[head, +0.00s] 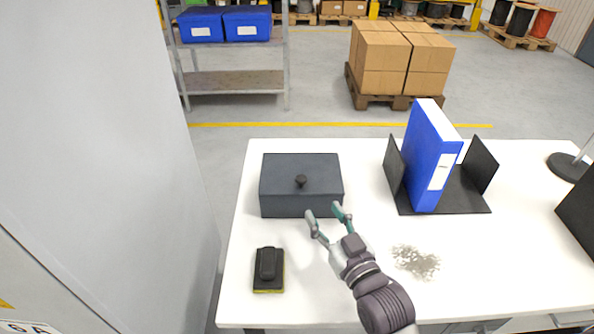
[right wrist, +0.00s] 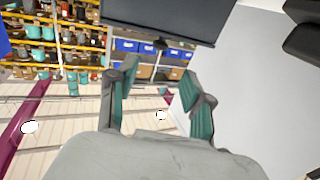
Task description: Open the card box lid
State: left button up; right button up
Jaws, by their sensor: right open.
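The card box (head: 300,190) is a dark grey box on the white table, left of the middle in the head view. My right gripper (head: 327,213) is open and empty, just in front of the box's front right corner, apart from the knob. My left gripper is not in view.
A black and yellow eraser (head: 268,270) lies in front of the box. A blue binder (head: 432,155) stands in a black holder (head: 450,204) to the right. A grey wall or cabinet (head: 105,150) borders the left.

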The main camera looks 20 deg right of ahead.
aim_at(303, 182)
jog(key=w, duration=0.3)
jog(key=w+a, duration=0.1)
jog(key=w, duration=0.7)
jog(key=shift+a+r, duration=0.15)
jog(key=shift+w, duration=0.3)
jog(key=shift+w+a, duration=0.1)
jog(key=shift+w, duration=0.3)
jog(key=shift+c, duration=0.2)
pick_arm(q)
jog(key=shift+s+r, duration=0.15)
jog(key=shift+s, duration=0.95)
pick_arm(e)
grip_shut()
